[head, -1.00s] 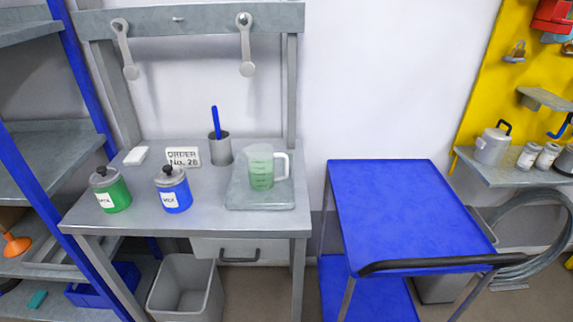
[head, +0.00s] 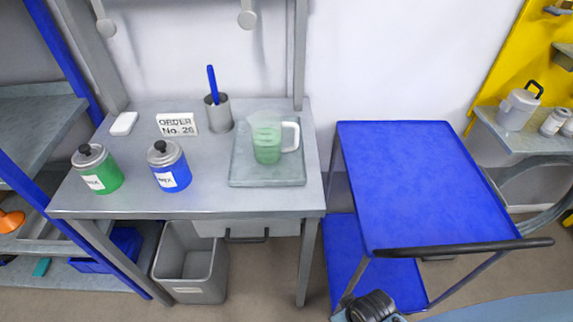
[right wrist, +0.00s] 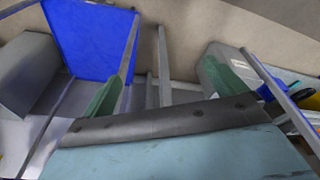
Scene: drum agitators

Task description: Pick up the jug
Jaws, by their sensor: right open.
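The jug (head: 267,141) is clear, holds green liquid and has a white handle on its right side. In the head view it stands upright on a square grey tray (head: 240,178) on the right part of the workbench. My right gripper (right wrist: 164,72) shows in the right wrist view with its two greenish fingers spread apart and nothing between them. It is away from the jug, which does not show in that view. My left gripper is not in view.
A green canister (head: 108,176), a blue canister (head: 172,172), an order sign (head: 177,125) and a grey cup (head: 219,117) stand left of the jug. A blue cart (head: 420,185) with a black handle stands right of the bench. A grey bin (head: 190,255) is below.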

